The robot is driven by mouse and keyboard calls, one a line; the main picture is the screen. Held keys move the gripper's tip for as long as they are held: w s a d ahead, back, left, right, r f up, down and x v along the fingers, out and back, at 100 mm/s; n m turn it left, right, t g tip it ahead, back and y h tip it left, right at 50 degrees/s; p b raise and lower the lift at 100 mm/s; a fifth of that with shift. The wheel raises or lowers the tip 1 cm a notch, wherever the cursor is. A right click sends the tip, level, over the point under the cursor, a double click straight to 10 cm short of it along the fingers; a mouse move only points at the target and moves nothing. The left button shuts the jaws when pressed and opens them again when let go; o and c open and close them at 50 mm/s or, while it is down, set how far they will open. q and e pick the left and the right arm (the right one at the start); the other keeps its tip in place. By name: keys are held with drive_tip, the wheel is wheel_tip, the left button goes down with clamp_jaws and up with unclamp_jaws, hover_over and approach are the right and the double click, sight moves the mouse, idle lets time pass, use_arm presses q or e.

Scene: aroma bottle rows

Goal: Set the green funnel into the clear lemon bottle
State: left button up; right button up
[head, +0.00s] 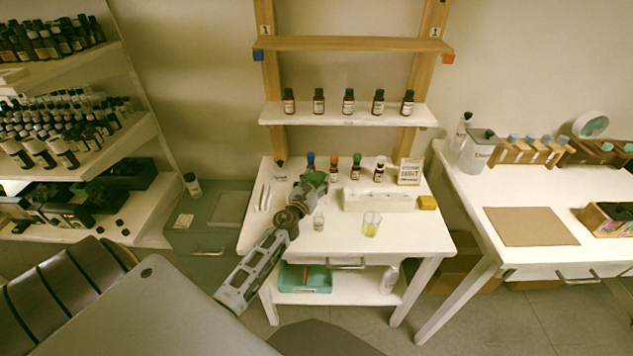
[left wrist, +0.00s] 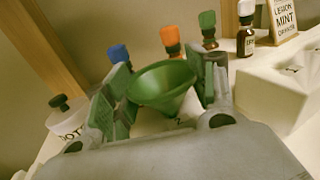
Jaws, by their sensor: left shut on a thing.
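My left gripper (head: 311,187) is shut on the green funnel (left wrist: 162,88), which it holds over the white table, wide mouth upward. In the head view the funnel (head: 316,177) shows at the gripper's tip, in front of the row of capped bottles. A small clear bottle (head: 319,223) stands on the table below and in front of the gripper; I cannot read its label. A glass with yellow liquid (head: 371,226) stands to its right. In the left wrist view the funnel's spout is hidden, and no bottle mouth shows under it. My right gripper is not in view.
Bottles with blue (head: 310,161), orange (head: 334,166) and green caps (head: 356,166) stand behind the gripper. A white block (head: 380,201), a sign (head: 410,172) and a yellow block (head: 427,202) are on the right. The table's front right is clear.

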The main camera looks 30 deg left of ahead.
use_arm(q)
drive_tip(key=shift+r+p, duration=0.35)
drive_tip(key=shift+r, duration=0.2)
wheel_tip(320, 180, up, 3)
drive_tip(key=shift+p, duration=1.1)
wheel_tip(320, 180, up, 2)
drive_tip(key=shift+r+p, duration=0.2)
drive_tip(key=shift+p, duration=0.65)
wheel_tip(320, 180, up, 3)
drive_tip(key=shift+p, duration=0.8)
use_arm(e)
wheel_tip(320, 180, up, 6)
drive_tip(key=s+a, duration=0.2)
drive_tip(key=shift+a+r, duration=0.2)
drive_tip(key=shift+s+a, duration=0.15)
